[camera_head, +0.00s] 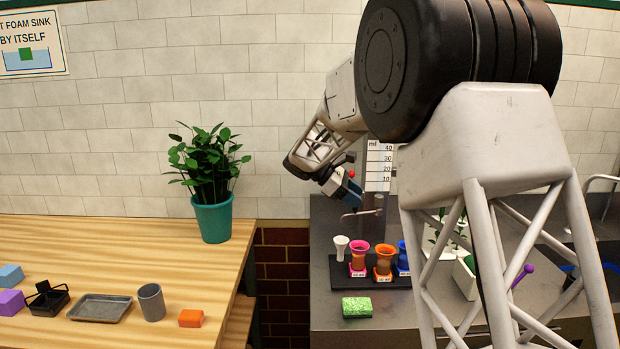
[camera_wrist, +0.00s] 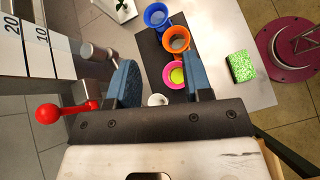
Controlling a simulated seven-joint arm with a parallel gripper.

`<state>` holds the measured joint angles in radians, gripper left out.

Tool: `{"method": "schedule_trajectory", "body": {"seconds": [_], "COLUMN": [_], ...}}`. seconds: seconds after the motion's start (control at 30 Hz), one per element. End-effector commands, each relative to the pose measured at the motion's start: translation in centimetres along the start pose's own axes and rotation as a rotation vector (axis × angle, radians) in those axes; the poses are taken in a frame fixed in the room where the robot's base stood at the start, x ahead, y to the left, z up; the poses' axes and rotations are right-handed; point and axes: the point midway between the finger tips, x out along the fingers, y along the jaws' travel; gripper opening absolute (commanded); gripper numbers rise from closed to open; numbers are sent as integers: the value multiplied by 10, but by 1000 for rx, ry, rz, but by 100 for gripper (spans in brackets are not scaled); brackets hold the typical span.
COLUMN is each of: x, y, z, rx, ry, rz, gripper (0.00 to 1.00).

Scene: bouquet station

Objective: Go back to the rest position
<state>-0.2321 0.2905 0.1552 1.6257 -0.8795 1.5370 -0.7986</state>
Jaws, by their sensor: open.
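My gripper (camera_head: 350,192) is raised over the grey counter at the back, near the wall and left of my large arm link in the head view. In the wrist view my gripper (camera_wrist: 157,82) has its two blue fingers wide apart with nothing between them. Below and beyond the fingers are a pink vase (camera_wrist: 174,75), an orange vase (camera_wrist: 176,40) and a blue vase (camera_wrist: 157,15) on a black base. A small white cup (camera_head: 341,247) stands left of the pink vase (camera_head: 358,258). My gripper touches none of them.
A measuring scale (camera_head: 379,165) and a red knob (camera_wrist: 47,113) are close beside my gripper. A green sponge-like block (camera_head: 357,307) lies on the counter. A wooden table (camera_head: 110,250) holds a potted plant (camera_head: 212,218), a grey tray (camera_head: 101,308) and a grey cup (camera_head: 151,302).

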Motion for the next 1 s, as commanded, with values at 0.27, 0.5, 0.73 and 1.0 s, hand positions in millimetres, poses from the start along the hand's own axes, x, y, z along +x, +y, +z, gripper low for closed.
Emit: {"method": "schedule_trajectory", "body": {"seconds": [0.27, 0.5, 0.73, 1.0], "x": [14, 26, 38, 50], "y": [-54, -104, -154, -215], "z": [45, 76, 100, 122], "rx": [133, 255, 375, 524], "ry": [125, 228, 323, 431], "rz": [-43, -87, -136, -198], "gripper": [46, 46, 46, 46]}}
